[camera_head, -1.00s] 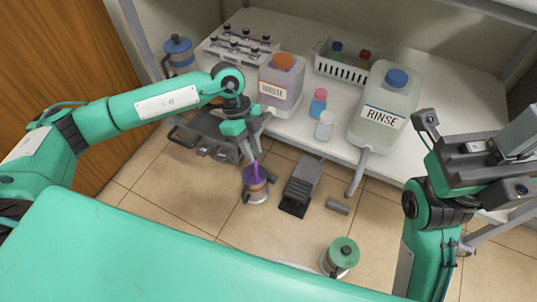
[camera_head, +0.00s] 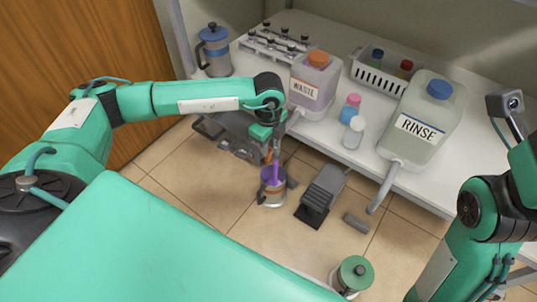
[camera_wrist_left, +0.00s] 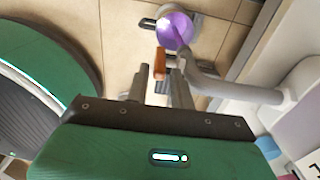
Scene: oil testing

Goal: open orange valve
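The orange valve handle (camera_head: 269,154) shows as a small piece beside my left gripper in the head view. In the left wrist view, the orange handle (camera_wrist_left: 160,63) lies between the two fingertips of my left gripper (camera_wrist_left: 161,72), at the end of a grey spout (camera_wrist_left: 235,92). The fingers are apart, with a narrow gap around the handle; contact is unclear. A purple stream (camera_head: 275,171) runs down into a metal-and-glass jug (camera_head: 271,195) on the floor. My right gripper is outside the picture.
The rinse canister (camera_head: 420,120) has a grey spout over the floor. A black pedal (camera_head: 320,194) and a green-lidded jug (camera_head: 351,276) stand on the tiles. Small bottles (camera_head: 353,132), a white basket (camera_head: 383,82) and a blue-lidded jug (camera_head: 214,50) are on the shelf.

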